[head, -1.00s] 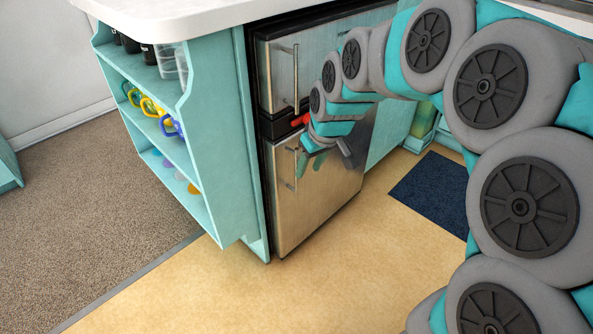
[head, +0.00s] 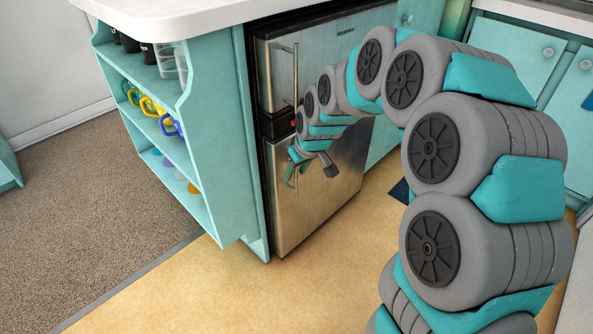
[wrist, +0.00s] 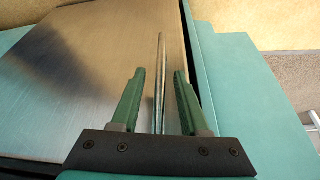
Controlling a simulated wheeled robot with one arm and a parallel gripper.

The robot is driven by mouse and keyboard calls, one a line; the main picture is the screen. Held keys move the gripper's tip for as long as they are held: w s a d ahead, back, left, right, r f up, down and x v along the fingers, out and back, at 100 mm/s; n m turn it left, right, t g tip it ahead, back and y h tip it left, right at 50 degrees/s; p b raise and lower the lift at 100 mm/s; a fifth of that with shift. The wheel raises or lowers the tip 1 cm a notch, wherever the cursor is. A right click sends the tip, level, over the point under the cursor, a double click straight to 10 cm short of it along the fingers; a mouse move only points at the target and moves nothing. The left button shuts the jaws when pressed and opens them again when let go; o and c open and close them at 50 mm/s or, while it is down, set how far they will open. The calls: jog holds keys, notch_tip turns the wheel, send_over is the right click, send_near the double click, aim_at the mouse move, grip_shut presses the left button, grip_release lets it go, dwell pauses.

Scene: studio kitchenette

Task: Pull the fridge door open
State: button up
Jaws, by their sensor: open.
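The fridge is steel-fronted and stands under the counter, with a larger lower door (head: 312,205) and a smaller upper door (head: 330,65). Both doors look closed. My gripper (head: 292,172) is at the upper part of the lower door, by its left edge, and partly hides that door's handle. In the wrist view, the thin vertical bar handle (wrist: 161,60) runs between the two green fingers of my gripper (wrist: 159,75). The fingers are open, with a gap on each side of the bar. The brushed steel door (wrist: 85,85) fills the left of that view.
A teal shelf unit (head: 215,130) with cups and mugs stands left of the fridge, under a white counter (head: 170,12). The yellow floor (head: 240,290) before the fridge is clear. A dark mat (head: 400,190) lies right, mostly behind my arm.

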grip_shut()
dwell(0.3)
dwell(1.1)
